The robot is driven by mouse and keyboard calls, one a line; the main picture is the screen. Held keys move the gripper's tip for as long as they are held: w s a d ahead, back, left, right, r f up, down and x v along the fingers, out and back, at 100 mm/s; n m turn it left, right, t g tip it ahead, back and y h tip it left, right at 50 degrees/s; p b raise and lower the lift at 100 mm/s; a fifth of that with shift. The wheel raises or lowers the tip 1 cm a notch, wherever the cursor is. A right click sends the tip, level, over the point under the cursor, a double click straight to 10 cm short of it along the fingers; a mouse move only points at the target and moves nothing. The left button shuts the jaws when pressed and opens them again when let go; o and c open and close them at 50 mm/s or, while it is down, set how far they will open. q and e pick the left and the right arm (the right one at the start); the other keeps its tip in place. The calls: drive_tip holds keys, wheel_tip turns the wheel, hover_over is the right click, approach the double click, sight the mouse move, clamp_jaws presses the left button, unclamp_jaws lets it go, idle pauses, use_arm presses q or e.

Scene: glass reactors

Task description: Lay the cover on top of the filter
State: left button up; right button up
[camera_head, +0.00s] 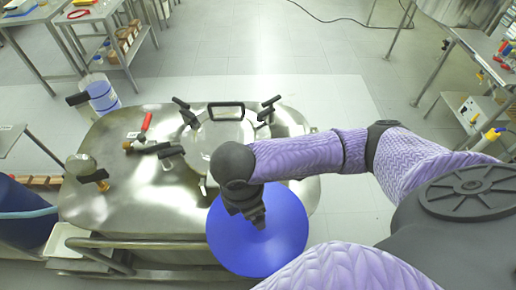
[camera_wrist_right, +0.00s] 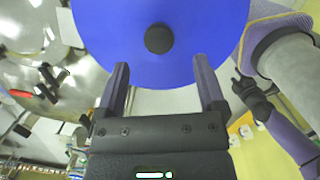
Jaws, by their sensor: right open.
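The cover is a round blue disc (camera_head: 285,235) at the front edge of the steel vessel in the head view. In the right wrist view the blue disc (camera_wrist_right: 205,30) shows a dark round knob (camera_wrist_right: 159,39) at its middle. My right gripper (camera_head: 255,222) points down over the disc. In the right wrist view its fingers (camera_wrist_right: 163,85) are apart with nothing between them, and the knob lies beyond their tips. A dark hand on a purple arm, seemingly my left gripper (camera_wrist_right: 248,92), shows at the right there, its jaws unclear. I cannot pick out the filter for certain.
The steel vessel (camera_head: 120,195) has several dark handles and a red-handled valve (camera_head: 146,124) on top. A blue barrel (camera_head: 22,205) stands at left. A bench (camera_head: 90,12) is at the back left and a shelf cart (camera_head: 475,45) at right. The floor behind is clear.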

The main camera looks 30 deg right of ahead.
drive_tip(key=f, duration=0.4)
drive_tip(key=d+f, duration=0.1)
drive_tip(key=f, duration=0.2)
drive_tip(key=shift+b, duration=0.4)
drive_tip(key=shift+r, duration=0.1)
clamp_jaws()
